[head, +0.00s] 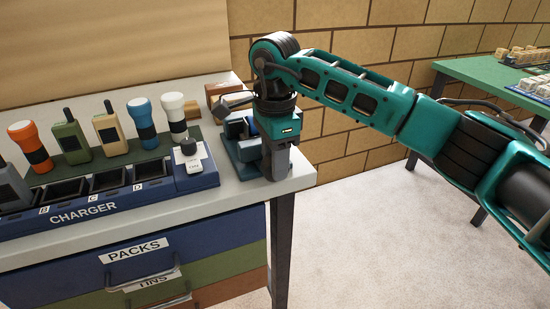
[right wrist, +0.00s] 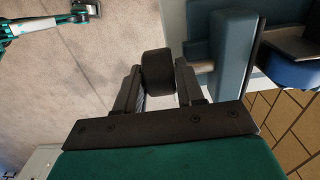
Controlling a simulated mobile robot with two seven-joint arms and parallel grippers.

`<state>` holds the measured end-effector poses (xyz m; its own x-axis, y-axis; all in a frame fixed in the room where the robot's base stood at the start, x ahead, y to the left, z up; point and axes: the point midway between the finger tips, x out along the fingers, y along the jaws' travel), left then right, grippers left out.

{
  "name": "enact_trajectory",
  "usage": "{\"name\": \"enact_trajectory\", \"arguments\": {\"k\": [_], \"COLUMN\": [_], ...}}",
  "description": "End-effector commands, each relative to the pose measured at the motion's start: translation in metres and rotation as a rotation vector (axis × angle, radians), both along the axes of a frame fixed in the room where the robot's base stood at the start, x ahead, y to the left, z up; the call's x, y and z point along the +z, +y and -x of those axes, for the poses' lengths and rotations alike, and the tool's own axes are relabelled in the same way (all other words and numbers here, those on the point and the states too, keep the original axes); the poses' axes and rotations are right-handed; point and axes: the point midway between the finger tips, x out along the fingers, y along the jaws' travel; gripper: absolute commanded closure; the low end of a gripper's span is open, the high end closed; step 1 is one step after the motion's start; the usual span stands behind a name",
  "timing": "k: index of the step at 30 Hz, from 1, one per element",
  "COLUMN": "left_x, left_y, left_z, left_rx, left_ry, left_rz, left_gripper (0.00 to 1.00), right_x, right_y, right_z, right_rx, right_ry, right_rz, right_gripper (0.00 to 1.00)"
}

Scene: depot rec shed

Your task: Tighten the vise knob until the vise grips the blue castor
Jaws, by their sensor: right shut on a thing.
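The vise (head: 243,151), a blue-grey block, stands at the right end of the bench. In the right wrist view its body (right wrist: 233,40) is close to the fingers. My right gripper (head: 277,165) is at the vise's right end and hides much of it. In the right wrist view its fingers (right wrist: 158,88) are shut on the sides of the black round knob (right wrist: 157,70). A light screw rod (right wrist: 203,67) shows beside the vise. The blue castor (right wrist: 296,73) is partly visible at the right edge. Whether the jaws touch it cannot be told.
A blue charger (head: 100,203) with torches and radios fills the bench left of the vise. A brown block (head: 222,92) lies behind it. Drawers (head: 140,265) are below the bench top. A green table (head: 480,80) stands far right, with open floor between.

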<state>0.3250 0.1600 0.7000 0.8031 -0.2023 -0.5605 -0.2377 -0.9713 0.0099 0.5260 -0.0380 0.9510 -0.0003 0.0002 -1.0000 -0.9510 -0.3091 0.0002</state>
Motion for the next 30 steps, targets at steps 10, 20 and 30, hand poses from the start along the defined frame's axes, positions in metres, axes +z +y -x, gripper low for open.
{"name": "enact_trajectory", "arguments": {"k": [10,20,30], "left_x": [-0.004,-0.008,-0.011], "left_y": [0.0,-0.006,-0.012], "left_z": [0.0,-0.002,-0.007], "left_rx": [0.001,-0.009,-0.018], "left_ry": [0.002,0.001,-0.005], "left_rz": [0.0,0.012,0.022], "left_gripper": [0.67,0.67,0.67], "right_x": [-0.001,-0.003,-0.004], "right_y": [-0.003,-0.008,-0.01], "right_z": [-0.001,-0.003,-0.004], "right_rx": [-0.003,-0.004,-0.002], "right_ry": [0.033,0.108,0.168], "right_rz": [-0.104,-0.338,-0.526], "right_gripper": [0.93,0.93,0.93]}}
